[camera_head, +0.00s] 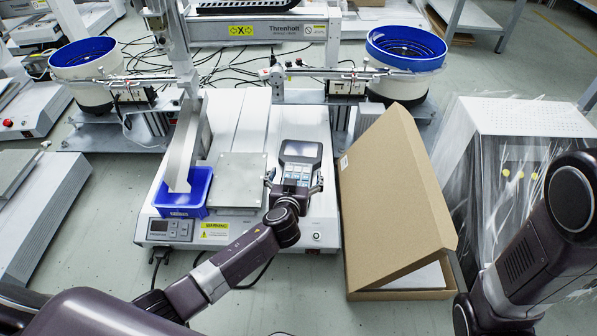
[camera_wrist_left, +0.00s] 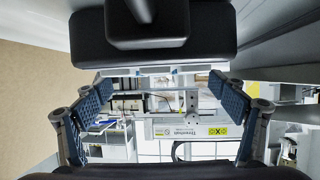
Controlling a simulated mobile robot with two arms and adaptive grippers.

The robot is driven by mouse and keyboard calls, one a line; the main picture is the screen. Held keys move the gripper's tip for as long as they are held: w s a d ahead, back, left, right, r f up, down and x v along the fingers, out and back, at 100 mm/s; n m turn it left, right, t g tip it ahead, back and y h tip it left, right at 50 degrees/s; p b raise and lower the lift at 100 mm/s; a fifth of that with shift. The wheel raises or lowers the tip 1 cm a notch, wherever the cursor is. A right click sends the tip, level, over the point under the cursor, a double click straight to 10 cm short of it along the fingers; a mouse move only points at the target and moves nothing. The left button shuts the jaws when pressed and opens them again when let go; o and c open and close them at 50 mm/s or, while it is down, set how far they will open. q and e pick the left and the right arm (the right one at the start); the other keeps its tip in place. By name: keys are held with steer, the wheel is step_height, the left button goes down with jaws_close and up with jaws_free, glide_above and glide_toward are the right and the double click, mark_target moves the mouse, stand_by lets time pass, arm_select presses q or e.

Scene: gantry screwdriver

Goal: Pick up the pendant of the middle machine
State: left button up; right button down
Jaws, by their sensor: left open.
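The pendant (camera_head: 300,164), a grey handheld unit with a dark screen and a keypad, is at the right side of the middle machine (camera_head: 236,122). My left gripper (camera_head: 294,186) is at its lower end, with open fingers on either side of the keypad part. I cannot tell whether the fingers touch it. In the left wrist view the open gripper (camera_wrist_left: 162,95) shows two blue-padded fingers set wide apart. The pendant cannot be clearly made out there. My right arm shows at the lower right of the head view, but its gripper is not in view.
A blue bin (camera_head: 184,194) and a metal plate (camera_head: 237,180) are left of the pendant. An open cardboard box (camera_head: 392,195) stands close on the right, with a wrapped white unit (camera_head: 520,135) beyond it. Blue-rimmed bowl feeders (camera_head: 405,50) stand behind.

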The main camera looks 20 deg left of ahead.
mark_target(298, 169)
arm_select(q)
steer(key=b+x, duration=0.2)
steer(key=x, duration=0.1)
steer(key=shift+w+f, duration=0.2)
steer(key=shift+f, duration=0.05)
steer(key=shift+w, duration=0.3)
steer(key=c, duration=1.6)
steer(key=shift+r, duration=0.15)
steer(key=shift+c, duration=0.2)
